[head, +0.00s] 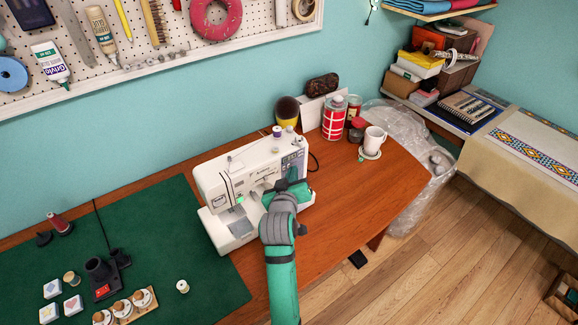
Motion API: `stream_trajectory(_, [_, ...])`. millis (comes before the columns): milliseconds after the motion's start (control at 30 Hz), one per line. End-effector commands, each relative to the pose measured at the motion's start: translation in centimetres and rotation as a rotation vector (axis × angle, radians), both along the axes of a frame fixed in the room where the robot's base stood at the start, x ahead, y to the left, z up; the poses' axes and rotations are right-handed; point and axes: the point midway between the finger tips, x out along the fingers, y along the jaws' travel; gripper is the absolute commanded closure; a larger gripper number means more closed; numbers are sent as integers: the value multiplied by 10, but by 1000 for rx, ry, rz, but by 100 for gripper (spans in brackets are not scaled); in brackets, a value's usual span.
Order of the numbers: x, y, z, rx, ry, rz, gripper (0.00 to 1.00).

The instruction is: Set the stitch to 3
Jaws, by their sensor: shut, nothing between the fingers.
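A white sewing machine (222,178) stands on the wooden table, to the right of a green mat. A control panel with small markings (291,163) shows on the upper right of its front. My green and grey arm reaches in from the bottom, and my gripper (291,178) is at the right front of the machine, just below that panel. The gripper appears shut and empty. The wrist hides the lower right of the machine. I cannot tell whether the fingertips touch it. The stitch setting is too small to read.
The green mat (190,245) holds thread spools, small white tiles and a dark holder. The table (340,215) is clear right of my arm.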

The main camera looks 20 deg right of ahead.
Motion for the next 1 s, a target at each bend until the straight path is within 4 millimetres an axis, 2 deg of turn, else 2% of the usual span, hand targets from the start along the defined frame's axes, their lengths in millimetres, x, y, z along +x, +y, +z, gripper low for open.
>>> stream_trajectory(733, [3, 2, -1, 0, 2, 1, 100])
stream_trajectory(1000, [-3, 1, 0, -1, 1, 4, 100])
